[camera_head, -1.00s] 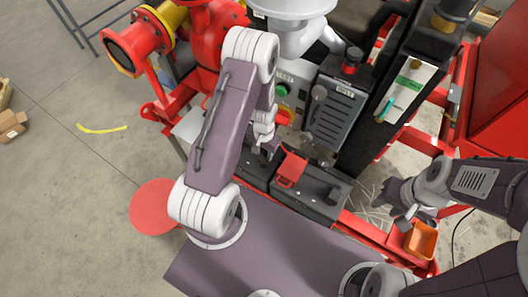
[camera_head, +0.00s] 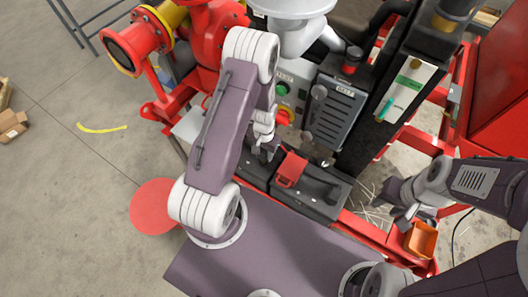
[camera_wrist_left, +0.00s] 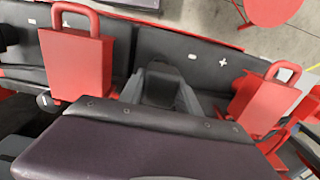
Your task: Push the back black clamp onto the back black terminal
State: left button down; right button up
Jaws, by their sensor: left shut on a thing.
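My left gripper (camera_head: 266,153) is low over the black batteries, left of a red clamp-like block. In the left wrist view its fingers (camera_wrist_left: 165,85) are shut on a dark thing, taken as the black clamp, mostly hidden between them. It is at a black battery top (camera_wrist_left: 200,55) with white minus and plus marks. The terminal under the clamp is hidden, so I cannot tell whether they touch. A red looped block (camera_wrist_left: 76,62) and another red block (camera_wrist_left: 262,100) stand on either side. My right gripper (camera_head: 402,205) is open and empty, away to the right.
The front black battery (camera_head: 318,195) is beside my left gripper. A grey panel with buttons (camera_head: 290,92) and a vented grey box (camera_head: 335,112) rise behind. The red skid frame (camera_head: 375,228) borders the front. An orange bin (camera_head: 421,240) is under my right gripper.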

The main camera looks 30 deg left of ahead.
pick_arm(q)
jog(key=shift+f+b, duration=1.2)
jog(key=shift+f, duration=0.45)
jog(key=c, duration=0.8)
grip_release()
jog(key=shift+o, duration=0.2)
notch_tip(320, 180, up, 9)
jog(key=shift+r, duration=0.1)
